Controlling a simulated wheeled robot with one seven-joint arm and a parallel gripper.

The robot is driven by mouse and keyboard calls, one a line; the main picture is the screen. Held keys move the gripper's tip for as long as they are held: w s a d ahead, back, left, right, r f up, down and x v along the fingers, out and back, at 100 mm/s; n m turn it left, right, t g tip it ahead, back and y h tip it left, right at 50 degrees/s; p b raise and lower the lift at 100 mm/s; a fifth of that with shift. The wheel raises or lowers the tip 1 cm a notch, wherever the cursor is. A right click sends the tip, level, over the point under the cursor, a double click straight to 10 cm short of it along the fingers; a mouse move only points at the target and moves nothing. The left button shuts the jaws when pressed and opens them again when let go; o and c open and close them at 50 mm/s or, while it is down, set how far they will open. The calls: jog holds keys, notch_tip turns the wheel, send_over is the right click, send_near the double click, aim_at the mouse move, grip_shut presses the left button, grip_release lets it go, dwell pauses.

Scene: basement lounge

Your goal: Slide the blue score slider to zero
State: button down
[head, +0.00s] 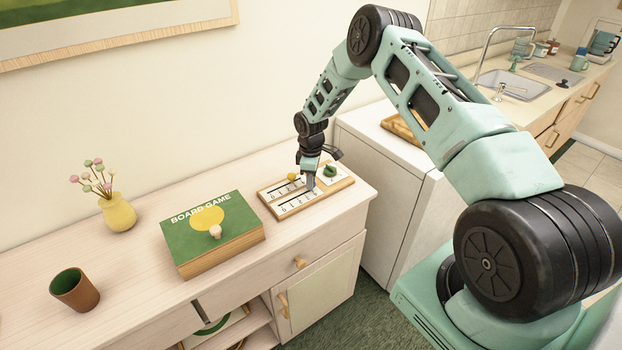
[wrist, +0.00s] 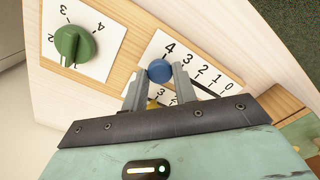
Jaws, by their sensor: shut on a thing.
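The blue score slider's round knob (wrist: 159,71) sits between my fingertips in the wrist view, beside the 4 of its printed scale. The scale (wrist: 202,68) runs from 4 down to 0 toward the lower right, with a dark slot beside it. My gripper (head: 310,186) is down at the score board (head: 291,208) in the head view and is shut on the blue knob. The blue knob is not clearly visible in the head view. A yellow slider knob (head: 292,177) is on the neighbouring scale; my gripper partly covers it in the wrist view (wrist: 153,104).
A green dial (wrist: 75,43) stands at the board's end. A board game box (head: 210,245) with a pale knob or pawn on it lies left of the board. A yellow vase (head: 118,213) and a brown cup (head: 75,290) stand farther left. The cabinet's front edge is close.

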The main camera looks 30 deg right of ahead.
jog(key=a+b, duration=0.1)
jog(key=a, duration=0.5)
jog(key=a+b, duration=0.2)
jog(key=a, duration=0.4)
jog(key=shift+s+a, duration=0.2)
jog(key=shift+a, duration=0.05)
jog(key=c, duration=1.1)
grip_release()
jog(key=shift+a, duration=0.1)
jog(key=shift+r, duration=0.1)
jog(key=shift+r+b, duration=0.2)
jog(key=shift+b, duration=0.1)
notch_tip(320, 180, up, 17)
jog(key=b, duration=0.3)
jog(key=shift+b, duration=0.4)
jog(key=shift+f, duration=0.1)
